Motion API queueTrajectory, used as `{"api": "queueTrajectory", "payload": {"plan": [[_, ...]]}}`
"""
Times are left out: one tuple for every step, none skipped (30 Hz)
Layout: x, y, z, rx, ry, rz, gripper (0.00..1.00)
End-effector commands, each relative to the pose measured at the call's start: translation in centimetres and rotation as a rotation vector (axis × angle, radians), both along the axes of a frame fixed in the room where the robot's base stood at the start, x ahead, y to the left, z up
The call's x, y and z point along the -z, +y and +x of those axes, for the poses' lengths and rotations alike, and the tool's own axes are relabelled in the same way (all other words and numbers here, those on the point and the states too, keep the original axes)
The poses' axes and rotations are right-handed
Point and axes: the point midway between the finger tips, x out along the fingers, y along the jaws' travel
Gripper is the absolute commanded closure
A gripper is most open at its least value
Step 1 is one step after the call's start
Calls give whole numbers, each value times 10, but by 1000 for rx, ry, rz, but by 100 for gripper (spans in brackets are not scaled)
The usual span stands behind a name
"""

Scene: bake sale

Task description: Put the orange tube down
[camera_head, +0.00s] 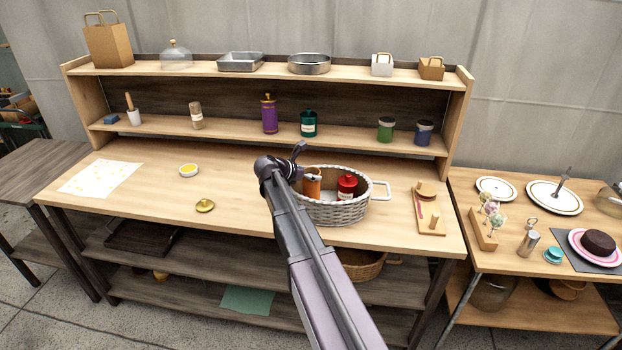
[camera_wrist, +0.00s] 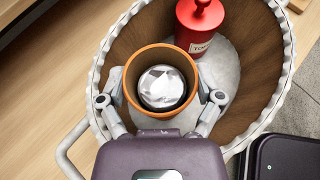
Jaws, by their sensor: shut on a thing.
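The orange tube (camera_head: 312,185) is in my gripper (camera_head: 300,166), at the left inside of the white wicker basket (camera_head: 340,212). In the wrist view my gripper (camera_wrist: 160,99) has a finger on each side of the tube (camera_wrist: 134,80), shut on it. The tube looks upright and open at the top, with a shiny silver round thing inside. Its lower end is hidden, so I cannot tell whether it touches the basket floor. A red canister (camera_head: 347,188) stands in the basket beside the tube; its label shows in the wrist view (camera_wrist: 197,25).
The basket stands on a wooden bench (camera_head: 150,210). Jars line the shelf behind. The bench's left middle has free room.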

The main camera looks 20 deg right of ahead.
Motion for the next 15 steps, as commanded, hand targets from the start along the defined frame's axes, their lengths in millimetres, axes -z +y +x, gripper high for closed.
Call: {"api": "queueTrajectory", "payload": {"plan": [[2,0,0,0,0,0,77],[1,0,0,0,0,0,77],[1,0,0,0,0,0,77],[1,0,0,0,0,0,77],[1,0,0,0,0,0,77],[1,0,0,0,0,0,77],[1,0,0,0,0,0,77],[1,0,0,0,0,0,77],[1,0,0,0,0,0,77],[1,0,0,0,0,0,77],[1,0,0,0,0,0,77],[2,-1,0,1,0,0,77],[3,-1,0,1,0,0,77],[4,-1,0,1,0,0,77],[5,-2,0,1,0,0,77]]}}
